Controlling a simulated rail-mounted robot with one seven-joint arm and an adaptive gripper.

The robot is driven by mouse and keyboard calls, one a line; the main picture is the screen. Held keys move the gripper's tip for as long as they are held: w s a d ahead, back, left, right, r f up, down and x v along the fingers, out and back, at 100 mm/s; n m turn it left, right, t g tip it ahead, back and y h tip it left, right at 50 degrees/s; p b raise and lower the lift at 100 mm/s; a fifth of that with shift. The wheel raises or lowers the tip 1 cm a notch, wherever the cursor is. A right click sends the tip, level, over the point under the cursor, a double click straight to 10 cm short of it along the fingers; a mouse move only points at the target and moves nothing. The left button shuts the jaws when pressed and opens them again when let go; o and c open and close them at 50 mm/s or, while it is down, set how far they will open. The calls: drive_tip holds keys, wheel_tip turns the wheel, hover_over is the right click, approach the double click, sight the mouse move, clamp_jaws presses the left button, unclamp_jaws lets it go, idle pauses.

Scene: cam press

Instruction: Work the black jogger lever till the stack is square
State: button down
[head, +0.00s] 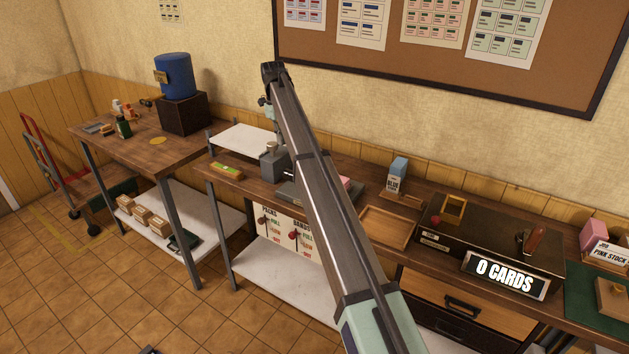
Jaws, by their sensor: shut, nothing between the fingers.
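My arm crosses the head view from the bottom right up to the top left and covers the middle of the bench. My gripper does not show; it is hidden behind the arm. I cannot make out the black jogger lever. A grey machine (273,166) stands on the bench just left of the arm, with a flat grey plate (287,191) in front of it. A bit of pink (346,184) shows at the arm's right side; I cannot tell whether it is the stack or how square it is.
A dark box (455,245) with a "0 CARDS" sign (504,275) stands on the right. Left of it lies an empty wooden tray (388,228), with a blue-topped carton (398,176) behind. A side table (135,150) carries a blue drum (175,76). The tiled floor in front is mostly clear.

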drive_tip(key=shift+r, duration=0.1)
drive_tip(key=m+p, duration=0.2)
drive_tip(key=m, duration=1)
drive_tip(key=s+d+f+m+p, duration=0.1)
drive_tip(key=m+p, duration=0.1)
drive_tip(key=m, duration=1)
drive_tip(key=s+d+m+p, duration=0.1)
drive_tip(key=m+p, duration=0.1)
drive_tip(key=m, duration=1)
drive_tip(key=shift+s+d+f, duration=0.2)
drive_tip(key=shift+d+f, duration=0.05)
drive_tip(key=shift+f, duration=0.15)
